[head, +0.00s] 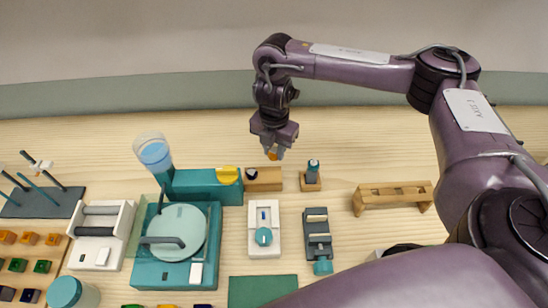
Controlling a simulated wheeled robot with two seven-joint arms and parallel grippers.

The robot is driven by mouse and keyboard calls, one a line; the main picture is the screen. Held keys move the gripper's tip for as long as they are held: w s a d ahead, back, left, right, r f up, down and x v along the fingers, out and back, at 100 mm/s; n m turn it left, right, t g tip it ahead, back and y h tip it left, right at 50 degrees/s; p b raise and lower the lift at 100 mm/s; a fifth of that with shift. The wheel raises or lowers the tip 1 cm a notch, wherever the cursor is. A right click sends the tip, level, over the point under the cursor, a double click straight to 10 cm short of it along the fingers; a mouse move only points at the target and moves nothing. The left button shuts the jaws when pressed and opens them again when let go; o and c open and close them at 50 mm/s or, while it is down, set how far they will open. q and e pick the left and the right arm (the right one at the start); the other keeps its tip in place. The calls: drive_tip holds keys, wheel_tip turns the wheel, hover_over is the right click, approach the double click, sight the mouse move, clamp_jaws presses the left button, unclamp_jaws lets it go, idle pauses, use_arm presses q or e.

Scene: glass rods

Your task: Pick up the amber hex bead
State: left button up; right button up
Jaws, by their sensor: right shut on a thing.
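My right gripper (273,153) is shut on the amber hex bead (273,155), a small orange piece showing between its fingertips. It holds the bead above the table, over or just behind a small wooden block (270,181); the exact height is hard to tell. More orange beads (30,239) lie in a row at the far left. My left gripper is not in view.
A teal machine with a pale round disc (177,232) stands left of centre. A rod rack (40,208) is at the far left, with green and dark beads (42,267) below it. A wooden rack (393,195) stands right. The back of the table is clear.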

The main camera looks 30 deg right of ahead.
wheel_tip(320, 180, up, 13)
drive_tip(key=p, duration=0.1)
drive_tip(key=shift+f, duration=0.2)
idle(0.5)
